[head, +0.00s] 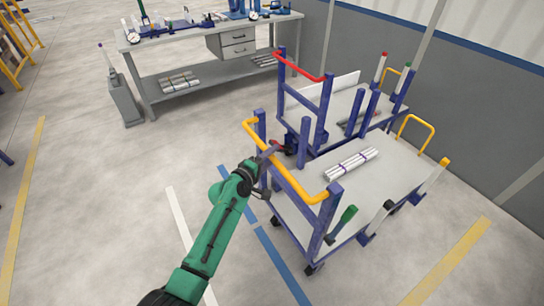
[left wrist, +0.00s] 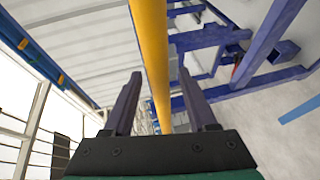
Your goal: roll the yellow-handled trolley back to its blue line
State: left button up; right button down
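The yellow-handled trolley (head: 380,187) stands on the floor, with blue posts and silver pipes (head: 352,163) lying on its deck. Its yellow handle (head: 290,178) spans the near posts; it also shows in the left wrist view (left wrist: 153,60). The blue line (head: 268,243) is on the floor just left of the trolley. My left gripper (head: 268,153) is at the handle, near its far end. In the left wrist view, its fingers (left wrist: 160,102) are apart on either side of the bar, with gaps visible. How deep the bar sits between them is unclear. My right gripper is out of view.
A red-handled trolley (head: 345,103) stands close behind the yellow-handled one. A workbench (head: 190,48) is at the back left, with a grey bin (head: 125,100) beside it. A white line (head: 180,220) lies left of the blue one. The floor to the left is clear.

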pick_arm(q)
jog(key=b+v, duration=0.1)
jog(key=v, duration=1.3)
jog(key=shift+s+a, duration=0.15)
jog(key=shift+s, duration=0.1)
jog(key=shift+r, duration=0.15)
